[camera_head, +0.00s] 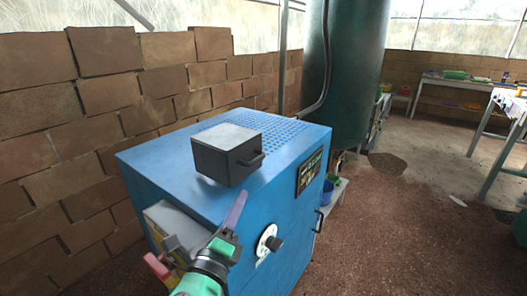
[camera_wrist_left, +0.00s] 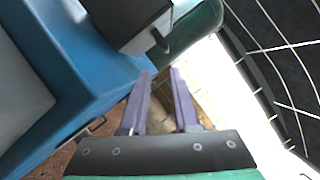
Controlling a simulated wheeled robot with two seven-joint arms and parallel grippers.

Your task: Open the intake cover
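The intake cover (camera_head: 225,160) is a dark grey box with a lighter top and a dark side handle (camera_head: 252,160). It sits on top of the blue machine (camera_head: 165,160). My left gripper (camera_head: 239,197), with purple fingers, is in front of the machine, below and apart from the cover's handle. In the left wrist view the gripper (camera_wrist_left: 161,72) is open, with an empty gap between its fingers. The cover (camera_wrist_left: 130,20) and its handle (camera_wrist_left: 162,40) show there just beyond the fingertips. My right gripper is not in view.
The machine's front has a dial (camera_head: 267,243) and a small dark panel (camera_head: 309,171). A brick wall (camera_head: 60,150) runs along the left. A tall green tank (camera_head: 345,70) stands behind. Tables (camera_head: 455,82) stand at the far right. The brown floor (camera_head: 390,230) to the right is clear.

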